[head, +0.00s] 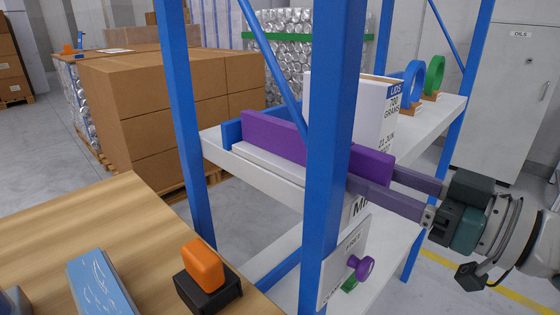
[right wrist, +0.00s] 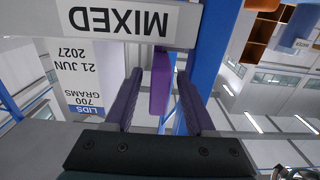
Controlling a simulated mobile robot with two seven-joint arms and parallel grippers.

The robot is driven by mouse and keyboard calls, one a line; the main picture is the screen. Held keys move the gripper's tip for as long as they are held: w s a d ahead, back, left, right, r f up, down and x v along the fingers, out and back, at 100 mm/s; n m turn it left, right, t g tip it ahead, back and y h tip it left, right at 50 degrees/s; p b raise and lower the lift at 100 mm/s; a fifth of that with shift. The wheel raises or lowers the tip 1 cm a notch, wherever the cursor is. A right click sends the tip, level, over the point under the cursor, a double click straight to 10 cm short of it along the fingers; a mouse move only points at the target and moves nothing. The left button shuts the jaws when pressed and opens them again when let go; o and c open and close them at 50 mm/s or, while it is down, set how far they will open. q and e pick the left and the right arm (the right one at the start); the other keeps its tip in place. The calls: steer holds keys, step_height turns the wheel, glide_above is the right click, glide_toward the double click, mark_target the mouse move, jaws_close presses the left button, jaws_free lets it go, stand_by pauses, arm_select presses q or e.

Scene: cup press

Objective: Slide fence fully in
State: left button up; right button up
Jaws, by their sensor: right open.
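The fence is taken to be the long purple bar (head: 272,136) along the front edge of the white shelf (head: 262,170). It passes behind the blue front post, and its near end (head: 358,158) sticks out to the right of that post. My right gripper (head: 372,180) comes in from the right with its two long fingers apart. In the right wrist view the fence's end (right wrist: 160,82) stands between the open fingers, with gaps visible on both sides. The fence's far part is hidden from the wrist. My left gripper is not in view.
A blue post (head: 332,130) stands close to the fingers. A white LIDS box (head: 380,118) and blue and green rings (head: 435,76) stand on the shelf. Below hangs a panel with a purple knob (head: 361,268). A wooden table (head: 100,225) holds an orange block (head: 203,264).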

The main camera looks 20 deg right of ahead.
steer(key=shift+w, duration=0.1)
jaws_close()
stand_by(0.4)
stand_by(1.0)
